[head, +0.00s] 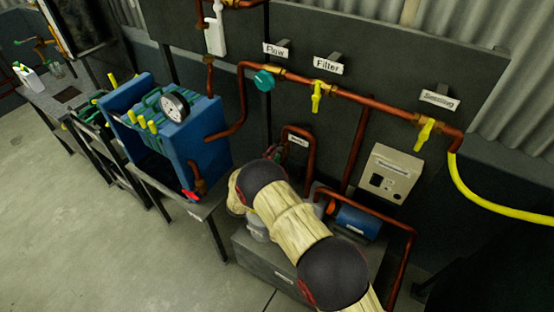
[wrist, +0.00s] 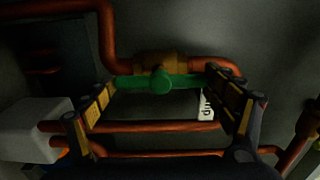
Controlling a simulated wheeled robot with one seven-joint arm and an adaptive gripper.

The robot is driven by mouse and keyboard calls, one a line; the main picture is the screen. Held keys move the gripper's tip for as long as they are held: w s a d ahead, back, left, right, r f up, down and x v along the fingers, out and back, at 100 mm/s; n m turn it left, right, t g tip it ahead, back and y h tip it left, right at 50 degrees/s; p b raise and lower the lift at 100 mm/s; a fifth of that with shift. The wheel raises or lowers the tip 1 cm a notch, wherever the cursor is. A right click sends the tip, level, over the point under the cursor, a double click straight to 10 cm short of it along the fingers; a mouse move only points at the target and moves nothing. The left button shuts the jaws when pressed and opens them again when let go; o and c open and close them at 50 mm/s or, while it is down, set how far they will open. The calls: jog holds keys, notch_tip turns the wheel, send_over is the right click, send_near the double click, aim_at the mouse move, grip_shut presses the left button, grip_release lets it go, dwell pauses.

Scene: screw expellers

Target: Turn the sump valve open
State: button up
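The sump valve shows in the wrist view as a green bar handle (wrist: 161,82) with a round hub, on a brass body (wrist: 160,62) in a copper pipe. The handle lies crosswise, nearly level in the picture. My gripper (wrist: 160,86) is open, its two fingers spread with one tip near each end of the handle. Whether the tips touch it I cannot tell. A white label (wrist: 206,107), partly hidden by the right finger, reads "ump". In the head view my arm hides the valve handle and most of the gripper; a small white label (head: 298,140) shows behind.
Copper pipes (wrist: 165,127) run below the handle in the wrist view, with a pale box (wrist: 35,128) at left. In the head view, a blue filter press (head: 195,130) stands left, a blue pump (head: 357,222) and beige switch box (head: 391,174) right.

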jog(key=o, duration=0.3)
jog(key=shift+s, duration=0.1)
jog(key=v, duration=1.1)
jog(key=shift+s+a, duration=0.3)
jog(key=shift+f, duration=0.1)
